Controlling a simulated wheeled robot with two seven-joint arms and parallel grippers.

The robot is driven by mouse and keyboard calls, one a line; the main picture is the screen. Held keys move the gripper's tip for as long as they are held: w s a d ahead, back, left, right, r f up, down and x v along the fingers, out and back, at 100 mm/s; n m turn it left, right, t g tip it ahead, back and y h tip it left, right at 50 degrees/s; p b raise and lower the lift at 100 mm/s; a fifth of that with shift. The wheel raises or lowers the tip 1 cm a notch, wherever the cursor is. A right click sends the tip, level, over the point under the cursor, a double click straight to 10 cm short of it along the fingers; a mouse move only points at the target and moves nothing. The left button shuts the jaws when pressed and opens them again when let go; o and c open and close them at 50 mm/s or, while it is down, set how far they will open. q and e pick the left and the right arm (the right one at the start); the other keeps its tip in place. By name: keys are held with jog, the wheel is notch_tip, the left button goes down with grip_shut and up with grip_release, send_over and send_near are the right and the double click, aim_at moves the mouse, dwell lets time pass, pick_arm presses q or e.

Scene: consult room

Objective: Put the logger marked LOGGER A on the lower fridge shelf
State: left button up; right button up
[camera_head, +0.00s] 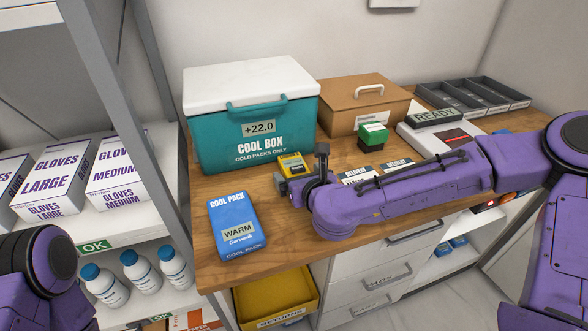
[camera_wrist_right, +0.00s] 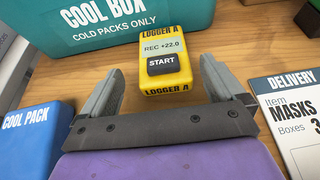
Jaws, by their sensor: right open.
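The yellow logger marked LOGGER A (camera_head: 291,165) lies on the wooden counter in front of the cool box. In the right wrist view the logger (camera_wrist_right: 165,88) shows its black START button and a "REC +22.0" display. My right gripper (camera_head: 301,172) is open, with its fingers pointing at the logger; in the wrist view the gripper (camera_wrist_right: 160,75) has one finger to each side of it. My left gripper is out of view; only part of my left arm shows at lower left. No fridge shelf is clearly identifiable.
A teal cool box (camera_head: 215,130) stands behind the logger. A blue cool pack (camera_head: 232,215) lies to its left. A green stamp (camera_head: 373,136), delivery cards (camera_head: 358,175) and a brown box (camera_head: 350,95) are to the right. A yellow returns bin (camera_head: 275,298) is below the counter.

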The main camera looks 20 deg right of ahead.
jog(key=shift+p+x, duration=0.35)
jog(key=shift+x, duration=1.6)
jog(key=shift+d+r, duration=0.2)
jog(key=c, duration=1.2)
jog(key=shift+o, duration=0.2)
